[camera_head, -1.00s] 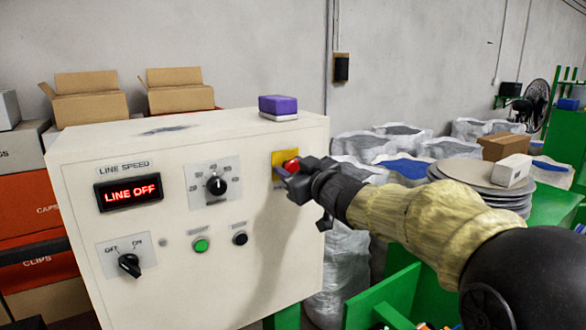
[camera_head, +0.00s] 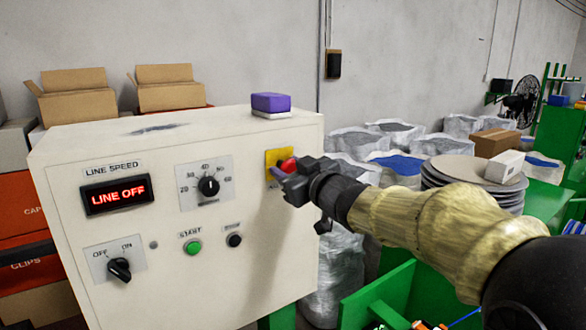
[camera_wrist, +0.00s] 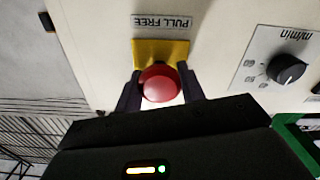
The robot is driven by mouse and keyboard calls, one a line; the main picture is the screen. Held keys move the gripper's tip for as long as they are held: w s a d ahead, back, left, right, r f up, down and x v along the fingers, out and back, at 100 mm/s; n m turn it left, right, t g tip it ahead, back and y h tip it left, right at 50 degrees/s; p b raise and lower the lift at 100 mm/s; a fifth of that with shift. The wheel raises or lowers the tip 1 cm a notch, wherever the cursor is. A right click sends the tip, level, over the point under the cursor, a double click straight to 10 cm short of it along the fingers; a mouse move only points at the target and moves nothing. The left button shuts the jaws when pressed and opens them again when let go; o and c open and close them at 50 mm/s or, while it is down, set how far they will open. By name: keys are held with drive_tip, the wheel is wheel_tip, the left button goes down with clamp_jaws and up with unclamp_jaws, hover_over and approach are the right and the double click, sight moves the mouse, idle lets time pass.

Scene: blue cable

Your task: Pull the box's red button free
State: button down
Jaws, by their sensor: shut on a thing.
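The red button (camera_head: 288,166) sits on a yellow plate (camera_head: 271,159) at the right side of the white control box (camera_head: 120,260). In the wrist view the round red button (camera_wrist: 160,83) lies between the two dark fingers of my gripper (camera_wrist: 159,92), below a "PULL FREE" label (camera_wrist: 162,22). My gripper (camera_head: 280,178) is shut on the button, and its fingers hide part of the button in the head view. The box's display (camera_head: 117,194) reads "LINE OFF".
A speed dial (camera_head: 208,186), an off/on switch (camera_head: 119,269) and a green start button (camera_head: 193,248) are on the same panel. A purple and white block (camera_head: 271,104) lies on the box top. Sacks and stacked discs (camera_head: 450,172) stand behind my arm.

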drive_tip(key=shift+f, duration=0.15)
drive_tip(key=c, duration=1.1)
unclamp_jaws()
drive_tip(key=shift+d, duration=0.1)
drive_tip(key=shift+o, duration=1.2)
drive_tip(key=shift+s+d, duration=0.15)
drive_tip(key=shift+s, duration=0.05)
drive_tip(key=shift+w, duration=0.1)
drive_tip(key=b+v, duration=0.2)
drive_tip(key=v, duration=1.5)
drive_tip(key=shift+s+b, duration=0.25)
drive_tip(key=shift+b, duration=0.15)
